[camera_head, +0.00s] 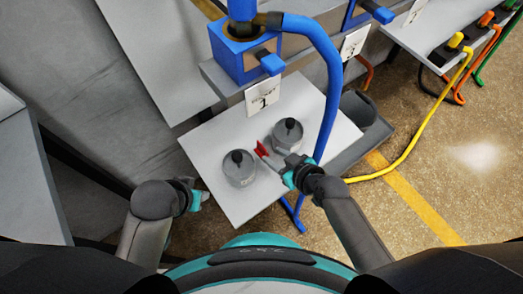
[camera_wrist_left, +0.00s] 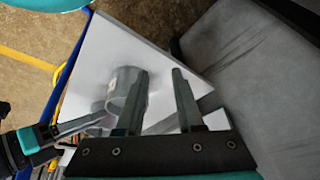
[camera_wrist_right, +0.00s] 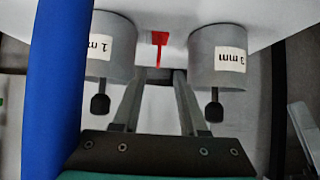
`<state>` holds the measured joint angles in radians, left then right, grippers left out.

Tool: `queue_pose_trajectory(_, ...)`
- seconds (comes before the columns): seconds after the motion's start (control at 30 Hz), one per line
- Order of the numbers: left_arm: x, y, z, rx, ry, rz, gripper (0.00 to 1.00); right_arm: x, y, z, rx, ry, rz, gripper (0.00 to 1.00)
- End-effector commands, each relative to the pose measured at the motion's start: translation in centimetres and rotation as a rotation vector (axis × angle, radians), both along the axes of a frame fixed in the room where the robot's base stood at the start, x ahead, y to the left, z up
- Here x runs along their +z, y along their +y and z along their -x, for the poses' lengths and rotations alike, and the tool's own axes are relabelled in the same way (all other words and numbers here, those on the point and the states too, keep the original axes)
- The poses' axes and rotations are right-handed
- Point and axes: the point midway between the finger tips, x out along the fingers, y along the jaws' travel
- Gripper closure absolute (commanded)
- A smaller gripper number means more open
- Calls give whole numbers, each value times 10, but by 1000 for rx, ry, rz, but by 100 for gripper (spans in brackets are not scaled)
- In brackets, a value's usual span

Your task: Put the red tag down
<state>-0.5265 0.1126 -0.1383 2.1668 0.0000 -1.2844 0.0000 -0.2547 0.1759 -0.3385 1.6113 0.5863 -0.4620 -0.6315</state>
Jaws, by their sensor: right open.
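The red tag (camera_head: 262,149) is at the white table (camera_head: 230,205), between two grey lidded canisters, one nearer the front left (camera_head: 239,169) and one farther right (camera_head: 288,133). In the right wrist view the tag (camera_wrist_right: 159,38), with a thin red stem, is just beyond my open right fingertips (camera_wrist_right: 157,73), in line with the gap. I cannot tell whether the stem touches the fingers. My right gripper (camera_head: 283,161) is over the table, beside the canisters. My left gripper (camera_head: 201,197) is by the table's left edge; its fingers (camera_wrist_left: 160,72) are apart and empty.
A blue hose (camera_head: 334,80) runs from a blue fitting (camera_head: 243,50) down close beside my right gripper. A grey bin (camera_head: 358,108) stands right of the table. A yellow hose (camera_head: 430,125) lies on the floor. The table's front left is clear.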

Motion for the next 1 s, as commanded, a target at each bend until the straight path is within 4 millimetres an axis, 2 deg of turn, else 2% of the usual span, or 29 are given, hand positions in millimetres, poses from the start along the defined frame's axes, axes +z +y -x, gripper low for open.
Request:
queue_pose_trajectory(0.2,22,0,-1,1,-36,5,64,-15,10,-14,-1,0,-1,57)
queue_pose_trajectory(0.43,41,0,0,2,-60,7,64,-23,17,-24,0,-2,1,57)
queue_pose_trajectory(0.67,45,-3,-2,-4,-88,17,64,-27,19,-27,-1,0,0,57)
queue_pose_trajectory(0.83,48,-16,-15,-27,-196,57,64,-38,24,-35,-1,0,-1,57)
queue_pose_trajectory(1.0,45,-28,-26,-44,-281,95,64,-42,25,-38,0,0,0,57)
